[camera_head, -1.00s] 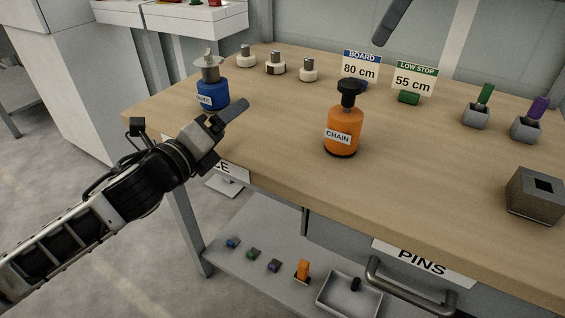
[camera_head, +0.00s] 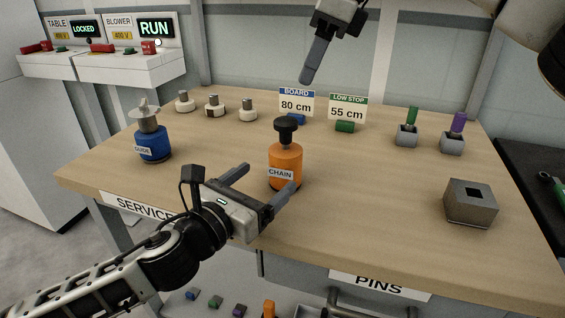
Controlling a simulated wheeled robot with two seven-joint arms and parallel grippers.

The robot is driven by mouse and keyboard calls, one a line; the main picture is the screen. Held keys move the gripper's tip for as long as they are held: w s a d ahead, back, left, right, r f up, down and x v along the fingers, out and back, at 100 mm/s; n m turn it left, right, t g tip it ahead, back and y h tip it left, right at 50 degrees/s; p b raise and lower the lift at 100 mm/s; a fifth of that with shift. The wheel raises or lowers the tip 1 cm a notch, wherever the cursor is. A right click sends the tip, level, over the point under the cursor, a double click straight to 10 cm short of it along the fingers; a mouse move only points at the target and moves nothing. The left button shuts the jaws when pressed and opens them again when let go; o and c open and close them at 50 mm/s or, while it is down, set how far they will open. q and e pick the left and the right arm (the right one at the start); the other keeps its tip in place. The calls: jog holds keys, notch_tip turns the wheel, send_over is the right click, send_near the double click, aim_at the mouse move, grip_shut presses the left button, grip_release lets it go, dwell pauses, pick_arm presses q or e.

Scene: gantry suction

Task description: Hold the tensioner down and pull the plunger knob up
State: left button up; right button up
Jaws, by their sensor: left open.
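My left gripper (camera_head: 272,175) is open and empty over the front of the workbench. Its fingers point toward an orange bottle marked CHAIN (camera_head: 285,157), which has a black knob-like top (camera_head: 286,127) and stands upright. The right finger overlaps the bottle's lower edge in the picture; I cannot tell whether they touch. My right gripper (camera_head: 307,79) hangs from the top, above the back of the bench, clear of the signs. It shows as one finger outline, so its opening is unclear.
The wooden bench (camera_head: 370,215) holds a blue GUIDE bottle (camera_head: 153,144), white-based pieces (camera_head: 215,110), two signs (camera_head: 297,104), a green and a purple pin in grey holders (camera_head: 452,145), and a grey socket block (camera_head: 470,208). Control boxes (camera_head: 125,62) stand back left.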

aim_at(285, 161)
pick_arm(q)
jog(key=x, duration=0.8)
jog(key=shift+a, duration=0.1)
jog(key=c, duration=0.3)
jog(key=c, duration=1.4)
